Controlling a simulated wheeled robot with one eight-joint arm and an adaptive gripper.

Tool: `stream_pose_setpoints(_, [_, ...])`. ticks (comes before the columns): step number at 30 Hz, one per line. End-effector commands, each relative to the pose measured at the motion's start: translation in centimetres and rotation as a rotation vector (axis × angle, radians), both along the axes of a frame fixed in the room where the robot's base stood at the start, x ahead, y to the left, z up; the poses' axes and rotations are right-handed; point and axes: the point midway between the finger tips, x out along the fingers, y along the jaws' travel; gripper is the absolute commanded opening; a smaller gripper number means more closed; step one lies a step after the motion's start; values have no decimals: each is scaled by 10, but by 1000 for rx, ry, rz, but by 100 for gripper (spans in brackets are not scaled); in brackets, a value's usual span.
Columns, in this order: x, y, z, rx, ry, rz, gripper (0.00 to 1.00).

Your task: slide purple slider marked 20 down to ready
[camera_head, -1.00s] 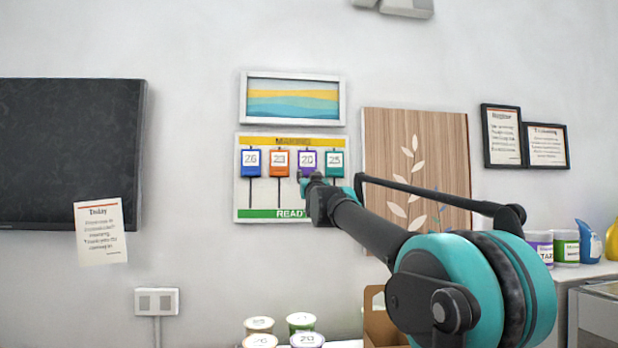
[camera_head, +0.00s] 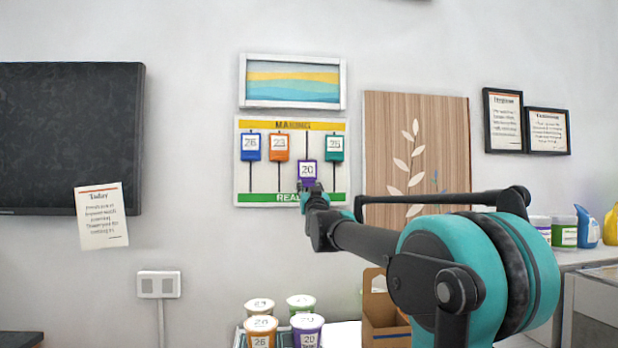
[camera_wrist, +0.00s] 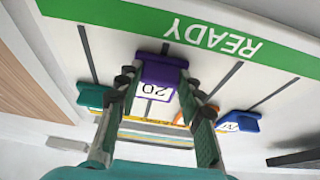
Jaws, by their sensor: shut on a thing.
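The white board (camera_head: 242,180) on the wall has a yellow "MAKING" strip at the top and a green "READY" strip (camera_head: 265,198) at the bottom. The purple slider marked 20 (camera_head: 307,169) sits low on its track, just above the green strip. Blue 26 (camera_head: 250,147), orange 23 (camera_head: 279,147) and teal 25 (camera_head: 335,148) sliders sit high. My gripper (camera_head: 308,187) is at the purple slider's lower part. In the wrist view, turned upside down, my gripper (camera_wrist: 160,85) has its fingers on either side of the purple slider (camera_wrist: 157,80), shut on it.
A wooden panel (camera_head: 380,140) with a leaf pattern hangs right of the board, and a wave picture (camera_head: 292,82) hangs above it. Several cups (camera_head: 307,330) and a cardboard carrier (camera_head: 380,315) stand below. A dark screen (camera_head: 65,135) is at the left.

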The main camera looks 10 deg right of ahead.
Motion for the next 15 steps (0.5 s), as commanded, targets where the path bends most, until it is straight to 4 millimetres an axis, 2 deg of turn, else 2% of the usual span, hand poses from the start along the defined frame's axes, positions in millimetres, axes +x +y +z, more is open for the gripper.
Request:
stream_pose_setpoints(9, [0, 0, -5, 0, 6, 1, 0])
stream_pose_setpoints(10, [0, 0, -5, 0, 7, 1, 40])
stream_pose_setpoints(15, [0, 0, -4, 0, 5, 1, 59])
